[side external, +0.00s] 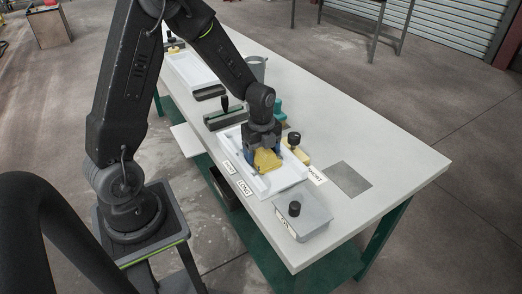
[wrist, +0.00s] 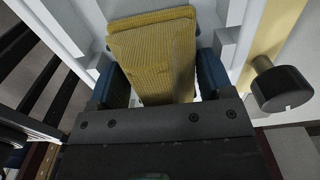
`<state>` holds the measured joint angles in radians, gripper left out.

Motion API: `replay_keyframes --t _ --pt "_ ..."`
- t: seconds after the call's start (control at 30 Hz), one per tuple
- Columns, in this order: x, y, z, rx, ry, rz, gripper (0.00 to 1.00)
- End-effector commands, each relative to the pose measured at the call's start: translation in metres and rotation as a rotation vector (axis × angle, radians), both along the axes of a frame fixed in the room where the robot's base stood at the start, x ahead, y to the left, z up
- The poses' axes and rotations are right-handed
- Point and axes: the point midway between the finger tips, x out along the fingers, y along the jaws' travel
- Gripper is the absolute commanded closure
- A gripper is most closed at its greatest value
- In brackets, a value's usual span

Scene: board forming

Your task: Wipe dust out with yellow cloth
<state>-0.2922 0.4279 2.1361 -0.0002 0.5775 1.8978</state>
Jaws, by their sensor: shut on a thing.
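The yellow cloth (side external: 266,160) is folded and held in my gripper (side external: 265,158), low over the white tray-like form (side external: 289,181) on the bench. In the wrist view the cloth (wrist: 155,50) sits between the two blue fingers of my gripper (wrist: 158,85), which are shut on it. Light walls of the white form (wrist: 70,30) show beside the cloth. I cannot tell whether the cloth touches the form's floor. No dust can be made out in either view.
A yellow piece with a black knob (side external: 294,139) stands right beside the form. A grey lidded box with a black knob (side external: 301,216) is in front. A grey square plate (side external: 351,178) lies right; the bench's right end is clear.

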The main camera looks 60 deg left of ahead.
Motion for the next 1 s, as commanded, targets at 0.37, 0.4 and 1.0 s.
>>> replay_keyframes --t 0.37,0.4,1.0 --pt "-0.001 0.036 -0.001 0.0 0.002 0.003 0.52" --pt "-0.001 0.04 -0.001 0.0 0.002 0.004 0.52" --pt "0.0 0.071 0.031 0.001 -0.002 0.0 0.52"
